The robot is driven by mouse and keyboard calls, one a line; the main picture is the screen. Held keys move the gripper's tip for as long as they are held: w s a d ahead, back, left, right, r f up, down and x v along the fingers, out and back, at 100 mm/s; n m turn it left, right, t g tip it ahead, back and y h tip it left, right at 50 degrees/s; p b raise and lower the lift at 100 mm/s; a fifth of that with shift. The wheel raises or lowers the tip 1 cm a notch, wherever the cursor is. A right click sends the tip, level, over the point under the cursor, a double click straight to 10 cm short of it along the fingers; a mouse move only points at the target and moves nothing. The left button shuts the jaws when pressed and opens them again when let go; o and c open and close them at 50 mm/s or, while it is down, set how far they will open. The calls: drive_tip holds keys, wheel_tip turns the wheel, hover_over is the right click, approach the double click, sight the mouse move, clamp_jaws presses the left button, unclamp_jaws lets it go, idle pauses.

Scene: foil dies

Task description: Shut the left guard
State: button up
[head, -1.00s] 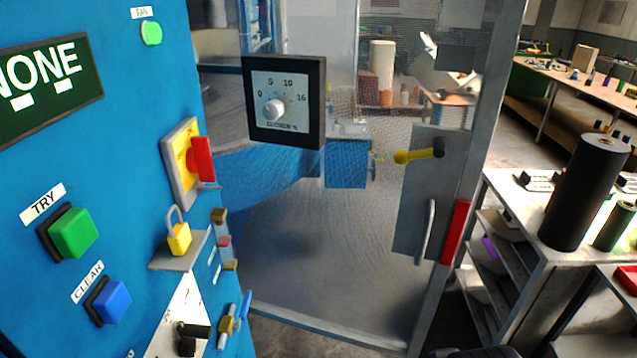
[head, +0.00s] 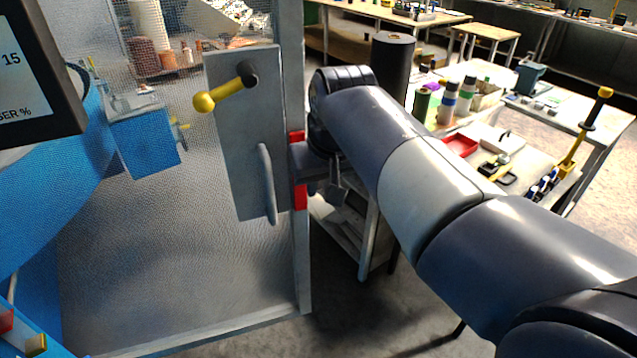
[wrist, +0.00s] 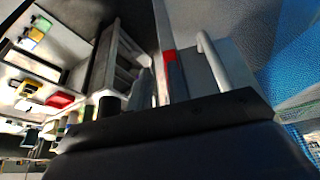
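The guard is a grey-framed door with a see-through mesh panel (head: 170,240), at the left of the head view. Beyond its right edge is open floor and no machine frame shows there. Its grey plate (head: 240,120) carries a yellow-knobbed lever (head: 222,92) and an upright bar handle (head: 266,182). A red strip (head: 299,193) runs down the edge. My gripper (head: 330,187) is at this edge, beside the red strip; contact is unclear. The wrist view shows the red strip (wrist: 169,57) and handle (wrist: 213,62) just ahead. The fingers are mostly hidden.
A dark cylinder (head: 393,65) and several bottles stand on a bench behind my arm. A red tray (head: 460,145) lies there too. Bare floor (head: 400,300) lies right of the guard, below my arm.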

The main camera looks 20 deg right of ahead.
drive_tip(key=shift+w+d, duration=0.15)
drive_tip(key=shift+w, duration=0.3)
drive_tip(key=shift+c, duration=0.8)
drive_tip(key=shift+w+f, duration=0.1)
drive_tip(key=shift+f, duration=0.15)
drive_tip(key=shift+c, duration=0.7)
drive_tip(key=p+x, duration=0.1)
drive_tip(key=x, duration=0.8)
drive_tip(key=shift+f, duration=0.3)
clamp_jaws()
drive_tip(key=shift+w+r+p, duration=0.15)
drive_tip(key=shift+w+p, duration=0.65)
drive_tip(key=shift+w, duration=1.15)
